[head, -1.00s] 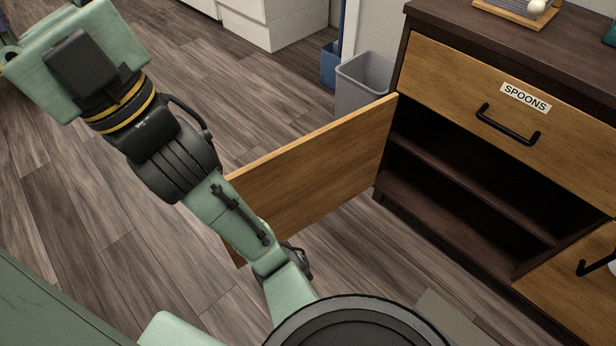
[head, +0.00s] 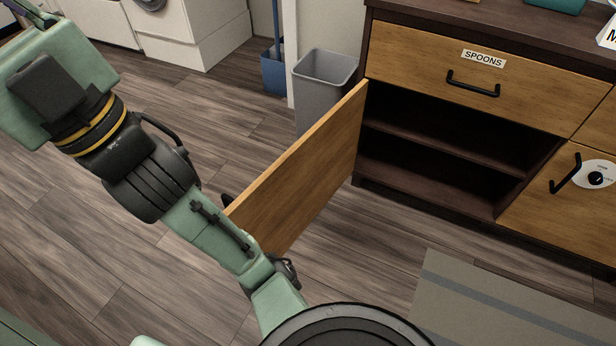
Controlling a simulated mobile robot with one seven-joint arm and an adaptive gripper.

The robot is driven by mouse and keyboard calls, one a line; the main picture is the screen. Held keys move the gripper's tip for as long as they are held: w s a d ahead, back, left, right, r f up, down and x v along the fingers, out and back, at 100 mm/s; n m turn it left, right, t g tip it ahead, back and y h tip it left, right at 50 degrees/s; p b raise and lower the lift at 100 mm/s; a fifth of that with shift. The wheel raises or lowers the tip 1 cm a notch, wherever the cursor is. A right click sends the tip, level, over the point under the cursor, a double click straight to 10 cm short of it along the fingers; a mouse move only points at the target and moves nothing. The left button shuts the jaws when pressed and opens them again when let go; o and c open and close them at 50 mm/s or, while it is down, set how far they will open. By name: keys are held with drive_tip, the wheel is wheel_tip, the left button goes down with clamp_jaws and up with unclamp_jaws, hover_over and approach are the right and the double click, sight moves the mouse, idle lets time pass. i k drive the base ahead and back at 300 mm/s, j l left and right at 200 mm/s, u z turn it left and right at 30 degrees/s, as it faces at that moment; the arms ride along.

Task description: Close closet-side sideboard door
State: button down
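The sideboard door (head: 300,165) is a light wood panel hinged at the left side of the sideboard's open compartment (head: 440,150). It stands wide open, swung out toward me, with its inner face showing. A small dark piece (head: 228,201) shows at its free edge, perhaps its handle. My green and black arm crosses the left and lower middle of the head view and covers the door's lower free corner. I cannot make out my gripper or its fingers, so I cannot tell whether anything touches the door.
A drawer labelled SPOONS (head: 485,75) is shut above the compartment. Another shut door (head: 560,205) with a black handle is at right. A grey bin (head: 322,85) and a blue bin (head: 275,72) stand behind the open door. A grey striped mat (head: 480,310) lies in front.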

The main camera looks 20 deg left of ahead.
sight(278, 207)
drive_tip(key=k+j+z, duration=0.15)
drive_tip(key=j, duration=0.25)
drive_tip(key=j+z, duration=0.15)
drive_tip(key=j, duration=0.2)
drive_tip(key=k+j+z, duration=0.2)
drive_tip(key=j, duration=0.15)
drive_tip(key=j+z, duration=0.2)
drive_tip(key=j, duration=0.4)
drive_tip(key=k+j+z, duration=0.25)
drive_tip(key=j, duration=0.3)
drive_tip(key=i+j+z, duration=0.15)
drive_tip(key=j, duration=0.6)
drive_tip(key=j+z, duration=0.15)
drive_tip(key=j, duration=0.65)
drive_tip(key=k+j+z, duration=0.1)
drive_tip(key=j, duration=0.3)
drive_tip(key=k+j, duration=0.25)
drive_tip(key=k+j+z, duration=0.15)
drive_tip(key=j, duration=0.35)
drive_tip(key=k, duration=0.05)
